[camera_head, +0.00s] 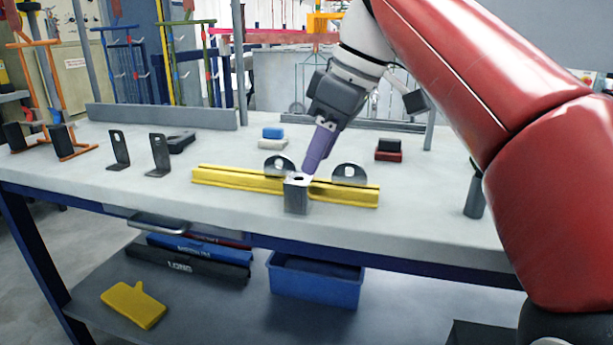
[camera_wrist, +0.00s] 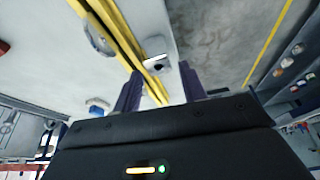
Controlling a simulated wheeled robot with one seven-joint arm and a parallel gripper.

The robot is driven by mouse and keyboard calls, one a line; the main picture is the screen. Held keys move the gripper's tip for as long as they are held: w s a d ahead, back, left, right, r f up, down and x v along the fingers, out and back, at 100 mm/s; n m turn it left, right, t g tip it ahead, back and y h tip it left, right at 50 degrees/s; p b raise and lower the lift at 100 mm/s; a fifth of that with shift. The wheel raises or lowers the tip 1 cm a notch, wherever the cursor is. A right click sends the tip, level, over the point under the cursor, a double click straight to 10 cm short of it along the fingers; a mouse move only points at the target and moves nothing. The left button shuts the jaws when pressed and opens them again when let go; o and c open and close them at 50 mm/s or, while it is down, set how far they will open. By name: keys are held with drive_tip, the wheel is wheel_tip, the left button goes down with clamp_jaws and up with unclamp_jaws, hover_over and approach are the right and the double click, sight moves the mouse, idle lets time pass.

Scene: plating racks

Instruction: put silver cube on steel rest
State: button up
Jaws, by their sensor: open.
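The silver cube (camera_head: 296,198) is a grey metal block with a dark hole in its top, standing upright against the front of the yellow rail. In the wrist view the cube (camera_wrist: 153,64) lies between the fingertips, farther off. My gripper (camera_head: 309,168) has purple fingers and comes down at a slant just above and behind the cube's top. In the wrist view the gripper (camera_wrist: 160,72) is open, with nothing visibly clamped. Two rounded steel plates with holes, left (camera_head: 279,165) and right (camera_head: 349,172), stand at the rail; I cannot tell whether either is the steel rest.
The yellow rail (camera_head: 230,178) runs across the table (camera_head: 120,195). Black brackets (camera_head: 159,152) stand to the left. A blue-and-white block pair (camera_head: 272,133) and a red-and-black pair (camera_head: 388,152) lie behind. A blue bin (camera_head: 315,285) is below.

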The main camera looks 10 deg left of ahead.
sight(301, 179)
drive_tip(key=shift+n, duration=0.5)
drive_tip(key=b+x, duration=0.1)
drive_tip(key=x, duration=0.3)
drive_tip(key=b+x, duration=0.1)
drive_tip(key=x, duration=0.2)
drive_tip(key=shift+w+a+r+b, duration=0.1)
drive_tip(key=shift+w+a+b, duration=0.25)
drive_tip(key=shift+a, duration=0.1)
clamp_jaws()
